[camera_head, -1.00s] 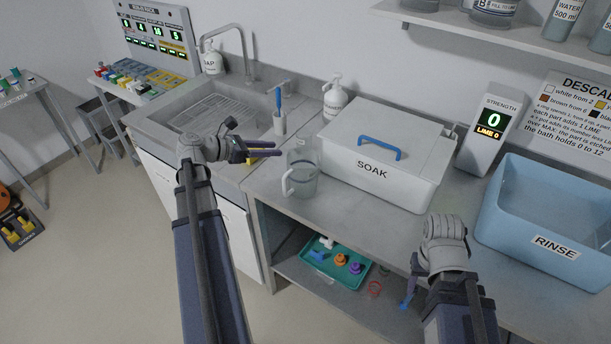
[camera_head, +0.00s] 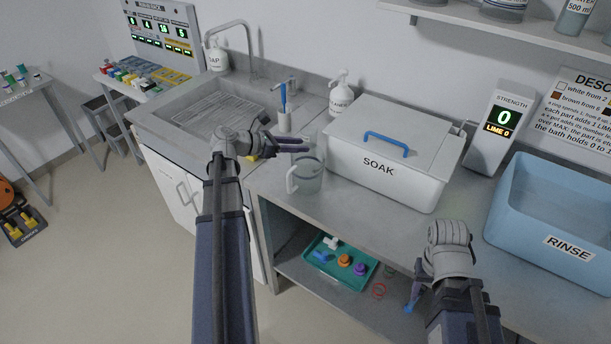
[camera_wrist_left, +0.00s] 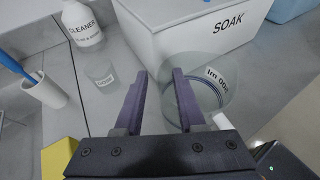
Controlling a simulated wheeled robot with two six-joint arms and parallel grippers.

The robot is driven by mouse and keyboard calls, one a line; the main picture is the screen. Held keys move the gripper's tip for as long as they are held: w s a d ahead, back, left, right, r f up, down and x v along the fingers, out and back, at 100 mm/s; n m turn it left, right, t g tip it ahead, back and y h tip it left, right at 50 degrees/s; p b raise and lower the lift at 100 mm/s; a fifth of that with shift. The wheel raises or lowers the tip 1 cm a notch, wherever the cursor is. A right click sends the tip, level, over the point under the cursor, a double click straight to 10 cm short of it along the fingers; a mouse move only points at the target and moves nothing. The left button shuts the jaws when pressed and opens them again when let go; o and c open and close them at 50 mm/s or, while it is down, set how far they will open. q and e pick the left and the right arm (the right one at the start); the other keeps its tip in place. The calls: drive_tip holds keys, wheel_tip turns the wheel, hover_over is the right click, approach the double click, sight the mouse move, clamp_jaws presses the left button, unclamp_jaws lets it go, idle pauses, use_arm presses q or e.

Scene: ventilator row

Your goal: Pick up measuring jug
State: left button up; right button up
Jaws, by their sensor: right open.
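The measuring jug (camera_head: 309,180) is clear, with a pale handle on its left side. It stands upright on the counter in front of the white SOAK box (camera_head: 418,180). My left gripper (camera_head: 308,145) is open and empty at the jug's upper rim. In the left wrist view, the jug (camera_wrist_left: 208,100) lies mostly to the right of the open fingers (camera_wrist_left: 160,76), and the right finger overlaps its outline. I cannot tell whether that finger touches it. My right gripper (camera_head: 412,302) is open and low, in front of the counter's edge.
A small clear beaker (camera_wrist_left: 102,75) stands near the cleaner. The blue RINSE tub (camera_head: 545,235) is at right. A green tray (camera_head: 318,262) sits on the lower shelf.

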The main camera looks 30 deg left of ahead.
use_arm(q)
drive_tip(key=shift+c, duration=0.4)
clamp_jaws()
drive_tip(key=shift+s, duration=0.1)
idle(0.8)
